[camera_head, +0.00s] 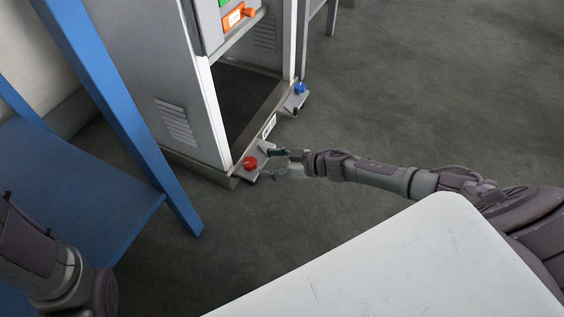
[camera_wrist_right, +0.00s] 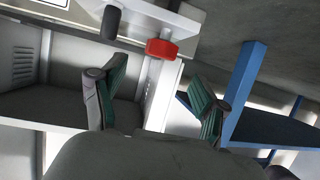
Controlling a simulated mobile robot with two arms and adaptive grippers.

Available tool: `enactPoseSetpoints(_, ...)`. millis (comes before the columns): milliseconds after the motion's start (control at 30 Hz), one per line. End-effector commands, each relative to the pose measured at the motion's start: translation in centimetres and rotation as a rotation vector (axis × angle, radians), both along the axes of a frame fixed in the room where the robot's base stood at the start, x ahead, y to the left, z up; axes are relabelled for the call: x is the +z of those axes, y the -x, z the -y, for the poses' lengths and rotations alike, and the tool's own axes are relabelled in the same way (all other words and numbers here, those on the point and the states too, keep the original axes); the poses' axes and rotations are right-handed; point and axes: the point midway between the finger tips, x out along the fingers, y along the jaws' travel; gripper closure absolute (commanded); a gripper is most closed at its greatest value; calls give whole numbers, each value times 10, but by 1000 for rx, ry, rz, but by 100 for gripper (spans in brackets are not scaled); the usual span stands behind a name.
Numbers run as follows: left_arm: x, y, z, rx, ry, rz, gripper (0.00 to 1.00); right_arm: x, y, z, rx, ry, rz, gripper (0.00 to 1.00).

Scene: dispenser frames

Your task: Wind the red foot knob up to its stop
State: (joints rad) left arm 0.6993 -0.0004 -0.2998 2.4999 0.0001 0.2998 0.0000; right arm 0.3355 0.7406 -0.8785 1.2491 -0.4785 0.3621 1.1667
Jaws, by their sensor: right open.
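The red foot knob (camera_head: 249,162) sits on a small bracket at the near bottom corner of the grey dispenser frame (camera_head: 179,89). It also shows in the right wrist view (camera_wrist_right: 161,48), beyond the fingertips and roughly between them. My right gripper (camera_head: 272,163) is open and empty just to the right of the knob, with a small gap between them. In the right wrist view, its two green-padded fingers (camera_wrist_right: 157,80) stand wide apart. My left arm shows at the lower left of the head view, but its gripper is out of sight.
A blue knob (camera_head: 299,88) sits on a similar bracket at the frame's farther corner. An orange part (camera_head: 249,12) is higher on the dispenser. A blue rack (camera_head: 150,140) stands close on the left. The grey floor (camera_head: 420,90) to the right is clear.

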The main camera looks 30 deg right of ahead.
Motion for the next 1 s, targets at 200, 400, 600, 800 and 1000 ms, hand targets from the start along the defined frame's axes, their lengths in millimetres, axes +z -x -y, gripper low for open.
enactPoseSetpoints(200,0,0,0,0,-1,1,60,13,24,22,1,2,-1,27)
enactPoseSetpoints(400,0,0,0,0,-1,1,60,17,30,28,2,-1,-1,27)
enactPoseSetpoints(600,0,0,0,0,-1,1,60,17,30,28,1,0,0,27)
enactPoseSetpoints(800,0,1,0,0,0,2,60,17,30,28,1,0,0,27)
enactPoseSetpoints(1000,2,-5,0,1,-1,-13,60,28,33,12,23,-25,17,27)
